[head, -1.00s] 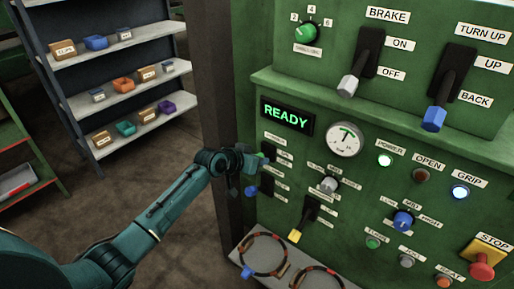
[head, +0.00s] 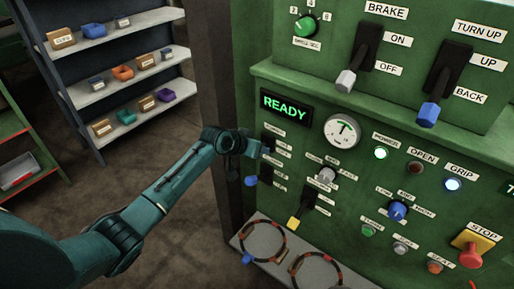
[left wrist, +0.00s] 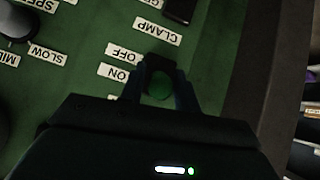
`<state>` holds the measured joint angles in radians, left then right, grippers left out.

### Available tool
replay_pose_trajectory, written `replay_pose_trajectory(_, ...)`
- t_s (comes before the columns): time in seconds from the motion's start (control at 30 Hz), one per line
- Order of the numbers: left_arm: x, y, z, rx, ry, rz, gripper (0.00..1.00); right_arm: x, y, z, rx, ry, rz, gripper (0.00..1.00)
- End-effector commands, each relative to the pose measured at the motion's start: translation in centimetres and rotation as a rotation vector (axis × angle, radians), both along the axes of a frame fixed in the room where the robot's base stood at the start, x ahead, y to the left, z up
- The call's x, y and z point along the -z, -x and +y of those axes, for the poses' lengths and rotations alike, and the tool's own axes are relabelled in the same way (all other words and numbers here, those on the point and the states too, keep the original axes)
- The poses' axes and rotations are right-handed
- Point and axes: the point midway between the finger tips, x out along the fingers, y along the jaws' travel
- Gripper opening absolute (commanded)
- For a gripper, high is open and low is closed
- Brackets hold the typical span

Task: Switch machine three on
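The machine is a green panel (head: 290,185) with levers, knobs and lamps. Its display (head: 285,107) reads READY, and the lamp under POWER (head: 380,153) glows green. My left gripper (head: 263,148) is at the upper left lever, beside its small labels. In the left wrist view, the gripper (left wrist: 161,85) has one finger on each side of the lever's round green knob (left wrist: 160,88), seemingly shut on it. The ON label (left wrist: 119,74) and OFF label (left wrist: 124,52) are upside down beside it, and the knob sits nearer ON. My right gripper is not in view.
A blue-tipped lever (head: 251,181) sits just below my left gripper, and a yellow-tipped one (head: 293,222) lower right. A ledge (head: 262,256) with ring-shaped parts juts out below. A red stop button (head: 471,258) is at lower right. Shelves (head: 120,95) stand at the left.

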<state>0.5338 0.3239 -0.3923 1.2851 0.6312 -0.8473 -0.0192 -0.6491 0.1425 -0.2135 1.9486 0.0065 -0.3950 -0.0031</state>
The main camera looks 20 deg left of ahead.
Motion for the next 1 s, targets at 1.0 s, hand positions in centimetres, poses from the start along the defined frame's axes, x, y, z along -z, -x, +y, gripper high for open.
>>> replay_pose_trajectory(1.0, -5.9, 6.3, 2.9, 0.001, -0.002, -0.004, 0.46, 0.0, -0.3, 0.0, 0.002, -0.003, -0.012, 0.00)
